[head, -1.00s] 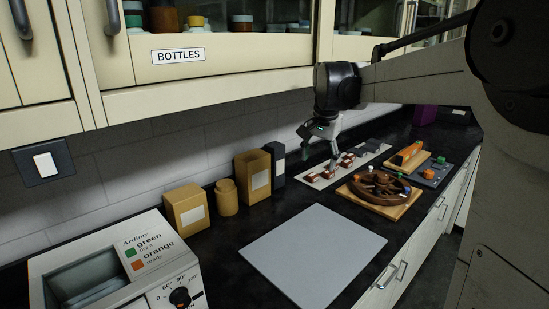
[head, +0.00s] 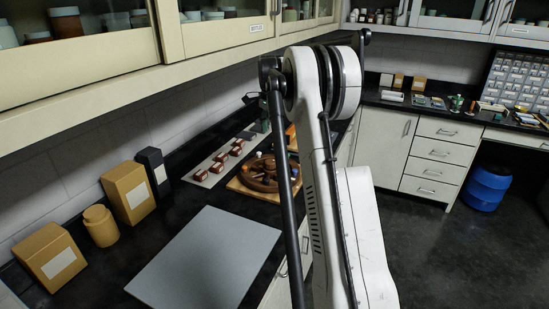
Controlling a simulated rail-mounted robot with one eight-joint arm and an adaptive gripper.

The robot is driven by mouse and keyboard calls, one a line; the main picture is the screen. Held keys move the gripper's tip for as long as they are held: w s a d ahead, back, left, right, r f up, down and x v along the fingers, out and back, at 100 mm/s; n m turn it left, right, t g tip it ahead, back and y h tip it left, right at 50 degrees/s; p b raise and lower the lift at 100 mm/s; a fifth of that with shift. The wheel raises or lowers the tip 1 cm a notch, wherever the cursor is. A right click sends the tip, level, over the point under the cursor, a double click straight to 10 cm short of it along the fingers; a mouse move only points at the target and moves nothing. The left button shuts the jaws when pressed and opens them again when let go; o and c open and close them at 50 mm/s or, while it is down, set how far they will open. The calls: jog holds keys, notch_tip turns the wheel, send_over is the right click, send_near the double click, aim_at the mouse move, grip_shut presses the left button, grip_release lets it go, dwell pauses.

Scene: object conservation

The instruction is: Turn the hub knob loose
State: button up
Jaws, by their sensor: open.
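A dark brown spoked wheel (head: 259,186) lies on a light wooden board (head: 238,187) on the black counter, behind my arm's dark rod in the head view. The wheel's hub is small and partly covered, so I cannot make out its knob clearly. A small part of my gripper (head: 256,104) shows beyond the wheel, left of my arm. Its fingers are mostly hidden by my arm. It appears apart from the wheel, with nothing visible held.
A pale strip with several red-brown blocks (head: 222,158) lies left of the wheel. A bare grey mat (head: 203,262) lies in front. Tan containers (head: 127,192) and a dark box (head: 153,170) stand along the wall. Cabinets overhang the counter. A blue bin (head: 486,186) stands on the floor.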

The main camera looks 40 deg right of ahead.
aim_at(271, 161)
notch_tip(271, 161, down, 14)
jog(key=shift+a+r+p, duration=0.1)
jog(key=shift+r+p, duration=0.05)
jog(key=shift+p, duration=0.25)
jog(key=c, duration=1.2)
jog(key=shift+o, duration=0.2)
